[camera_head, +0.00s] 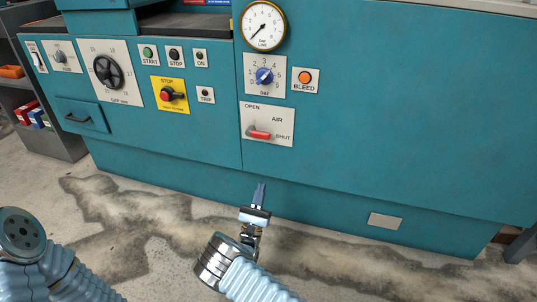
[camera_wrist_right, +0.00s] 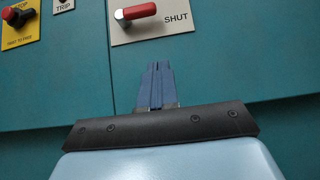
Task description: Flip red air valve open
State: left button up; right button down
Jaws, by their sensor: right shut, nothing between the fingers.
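The red air valve handle (camera_head: 259,134) is on a white plate (camera_head: 281,116) marked OPEN at the top, AIR and SHUT. The handle lies nearly level, its red end pointing right towards SHUT. In the right wrist view the red handle (camera_wrist_right: 136,11) is at the top, with SHUT beside it. My right gripper (camera_head: 259,187) is shut and empty, below the plate and apart from the handle. Its blue fingers (camera_wrist_right: 156,68) point up towards the plate in the wrist view. My left gripper is out of view; only part of the left arm shows at lower left.
The teal machine front carries a pressure gauge (camera_head: 263,26), a blue bar knob (camera_head: 264,76), an orange BLEED button (camera_head: 305,77) and a red STOP knob (camera_head: 172,94) on yellow. The panel below the valve plate is flat and clear. A shelf (camera_head: 50,140) stands at left.

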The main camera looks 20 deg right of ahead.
aim_at(258, 133)
jog(key=shift+a+r, duration=0.15)
jog(key=shift+a, duration=0.05)
jog(key=shift+w, duration=0.1)
jog(key=x, duration=0.4)
jog(key=s+r+x, duration=0.1)
jog(key=x, duration=0.3)
jog(key=a+r+x, duration=0.1)
jog(key=x, duration=0.3)
jog(key=shift+s+d+r, duration=0.1)
jog(key=shift+r, duration=0.2)
